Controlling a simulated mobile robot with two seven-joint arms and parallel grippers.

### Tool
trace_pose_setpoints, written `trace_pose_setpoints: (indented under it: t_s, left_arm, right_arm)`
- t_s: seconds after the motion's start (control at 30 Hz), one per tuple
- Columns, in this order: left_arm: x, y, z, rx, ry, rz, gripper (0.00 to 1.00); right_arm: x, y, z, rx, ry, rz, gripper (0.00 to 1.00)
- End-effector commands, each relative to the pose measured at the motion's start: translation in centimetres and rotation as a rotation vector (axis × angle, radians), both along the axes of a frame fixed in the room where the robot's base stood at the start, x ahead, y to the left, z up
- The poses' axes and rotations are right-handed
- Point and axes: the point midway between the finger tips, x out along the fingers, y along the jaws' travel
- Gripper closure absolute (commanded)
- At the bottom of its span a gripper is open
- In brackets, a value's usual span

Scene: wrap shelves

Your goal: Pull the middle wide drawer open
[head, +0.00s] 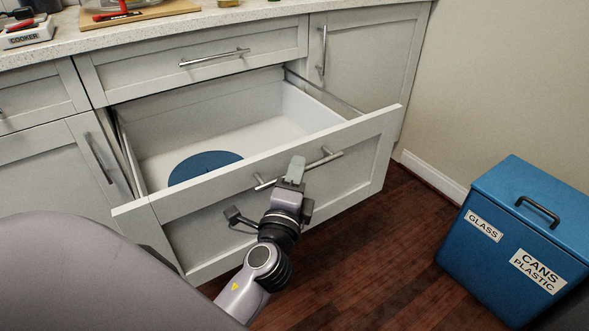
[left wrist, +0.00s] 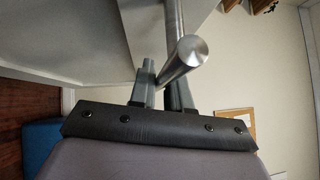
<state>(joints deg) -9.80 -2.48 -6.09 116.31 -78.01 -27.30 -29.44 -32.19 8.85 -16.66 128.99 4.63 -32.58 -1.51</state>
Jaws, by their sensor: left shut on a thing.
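The middle wide drawer (head: 345,170) stands well open, its white inside showing. A blue round plate or disc (head: 205,166) lies in it at the left. The drawer's bar handle (head: 325,159) runs across its front. My left gripper (head: 293,172) is at the handle's middle and shut on it. In the left wrist view the handle (left wrist: 184,62) passes between the fingers of my left gripper (left wrist: 165,88), with its round end toward the camera. My right gripper is in neither view.
Above is a closed drawer (head: 190,60) under the speckled counter (head: 170,27). Closed cupboard doors (head: 365,60) flank the open drawer. A blue recycling bin (head: 500,260) stands at the right. Dark wooden floor (head: 385,255) lies clear between drawer and bin.

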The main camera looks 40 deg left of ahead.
Motion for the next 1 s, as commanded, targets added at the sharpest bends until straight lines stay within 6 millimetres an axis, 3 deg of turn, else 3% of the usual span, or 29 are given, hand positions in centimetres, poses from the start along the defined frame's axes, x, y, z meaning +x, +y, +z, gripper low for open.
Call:
trace_pose_setpoints:
  t_s: [0.47,0.5,0.53,0.57,0.87,1.0]
  left_arm:
    - [-0.2,-0.1,-0.1,-0.001,0.001,0.002,1.00]
    - [-0.2,-0.1,-0.1,0.000,0.002,0.002,0.76]
    - [-0.2,-0.1,0.0,0.000,0.001,0.002,0.67]
    - [-0.2,-0.1,0.0,-0.001,0.001,0.002,0.64]
    - [-0.1,-0.1,0.1,0.000,0.000,0.001,0.64]
    - [-0.1,-0.1,1.3,0.000,-0.001,0.001,0.64]
  right_arm:
    - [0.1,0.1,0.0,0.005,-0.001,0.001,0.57]
    - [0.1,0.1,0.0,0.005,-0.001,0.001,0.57]
    - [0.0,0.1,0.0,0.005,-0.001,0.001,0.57]
    - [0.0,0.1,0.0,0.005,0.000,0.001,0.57]
    - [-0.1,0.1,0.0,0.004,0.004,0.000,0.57]
    - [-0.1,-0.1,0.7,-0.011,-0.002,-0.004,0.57]
